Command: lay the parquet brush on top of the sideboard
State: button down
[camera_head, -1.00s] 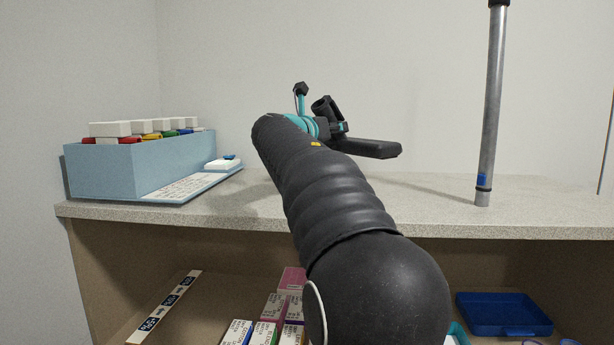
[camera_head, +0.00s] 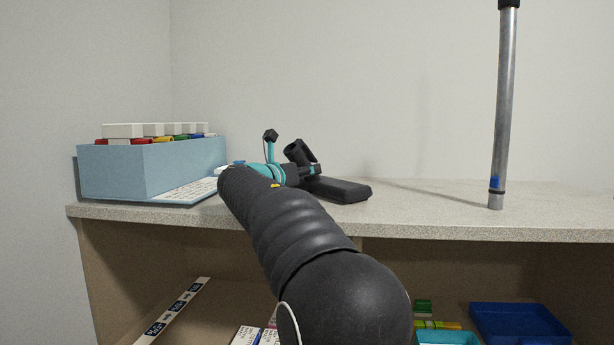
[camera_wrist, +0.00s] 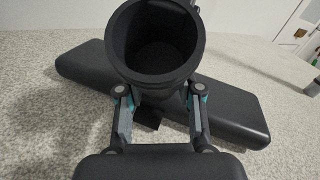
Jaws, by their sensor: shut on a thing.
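The parquet brush (camera_head: 341,189) is black, with a long flat body and a round open socket (camera_head: 299,153). My gripper (camera_head: 308,171) is shut on it near the socket. In the wrist view, the brush (camera_wrist: 240,108) stretches across behind the socket, and my two fingers (camera_wrist: 158,118) stand on either side below the socket. The brush is low over the pale speckled top of the sideboard (camera_head: 430,212). I cannot tell whether its underside touches the surface. My arm hides part of the top and the shelf.
A light-blue box (camera_head: 150,169) with white and coloured items stands at the left end of the top. A grey metal tube (camera_head: 503,110) stands upright at the right. The top between brush and tube is clear. A blue tray (camera_head: 520,324) is on the shelf below.

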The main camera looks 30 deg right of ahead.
jog(key=c, duration=0.8)
grip_release()
jog(key=shift+o, duration=0.2)
jog(key=v, duration=1.2)
jog(key=shift+r, duration=0.15)
jog(key=shift+s, duration=0.1)
